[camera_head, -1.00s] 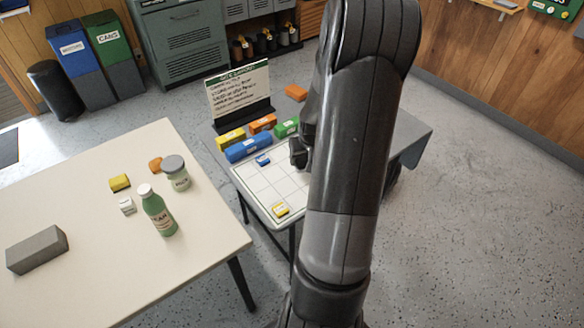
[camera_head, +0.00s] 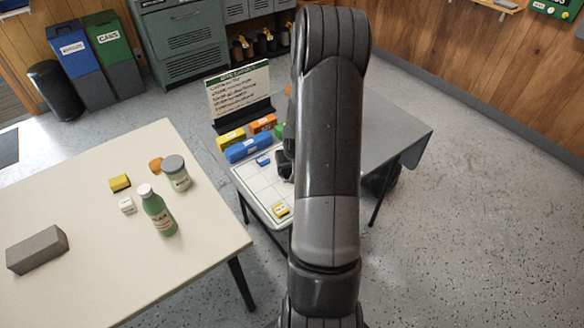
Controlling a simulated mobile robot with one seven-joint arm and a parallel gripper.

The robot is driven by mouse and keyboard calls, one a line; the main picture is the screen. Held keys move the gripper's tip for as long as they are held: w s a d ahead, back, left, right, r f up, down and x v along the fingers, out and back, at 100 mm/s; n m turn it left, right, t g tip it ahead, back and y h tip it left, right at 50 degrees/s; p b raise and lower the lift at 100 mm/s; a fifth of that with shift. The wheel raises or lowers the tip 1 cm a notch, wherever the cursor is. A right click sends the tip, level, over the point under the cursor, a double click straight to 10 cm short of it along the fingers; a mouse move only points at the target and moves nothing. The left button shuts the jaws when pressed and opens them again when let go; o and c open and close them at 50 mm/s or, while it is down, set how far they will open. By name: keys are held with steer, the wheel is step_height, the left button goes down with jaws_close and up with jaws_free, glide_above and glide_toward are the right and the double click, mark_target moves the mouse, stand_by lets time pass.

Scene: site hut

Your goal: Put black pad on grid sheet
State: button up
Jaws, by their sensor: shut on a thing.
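The white grid sheet (camera_head: 259,187) lies on the small grey table, and its right side is hidden behind my arm. A small blue pad (camera_head: 263,160) and a yellow pad (camera_head: 281,210) lie on it. My gripper (camera_head: 286,172) is over the right part of the sheet, mostly hidden by my arm. A dark shape shows at its fingers, but I cannot tell the black pad apart from the dark fingers. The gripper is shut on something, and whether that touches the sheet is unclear.
Yellow, blue, orange and green blocks (camera_head: 248,147) stand behind the sheet, before a sign board (camera_head: 239,93). The cream table (camera_head: 100,230) at left holds a green bottle (camera_head: 158,212), a jar (camera_head: 176,173), small blocks and a grey block (camera_head: 37,250). The grey table's right part (camera_head: 395,130) looks clear.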

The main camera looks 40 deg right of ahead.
steer(key=shift+f, duration=0.15)
steer(key=o, duration=1)
steer(key=s+a+r+n, duration=0.1)
steer(key=s+a+r, duration=0.15)
steer(key=r, duration=0.45)
steer(key=s+a+r, duration=0.1)
steer(key=a+r, duration=0.3)
steer(key=r, duration=0.3)
steer(key=s+a+r+n, duration=0.1)
steer(key=a+r, duration=0.3)
steer(key=r, duration=0.4)
steer(key=shift+s+a+r+n+t+y, duration=0.2)
steer(key=shift+s+a+r+n+t, duration=0.25)
steer(key=shift+s+a+r, duration=2.05)
steer(key=shift+s+a+r+n+t+y, duration=0.2)
steer(key=shift+s+a+r+n+t, duration=0.2)
steer(key=shift+s+a+r, duration=2.1)
steer(key=shift+s+a+r+n+t+y, duration=0.3)
steer(key=shift+s+a+r, duration=1.05)
steer(key=shift+s+a, duration=2.2)
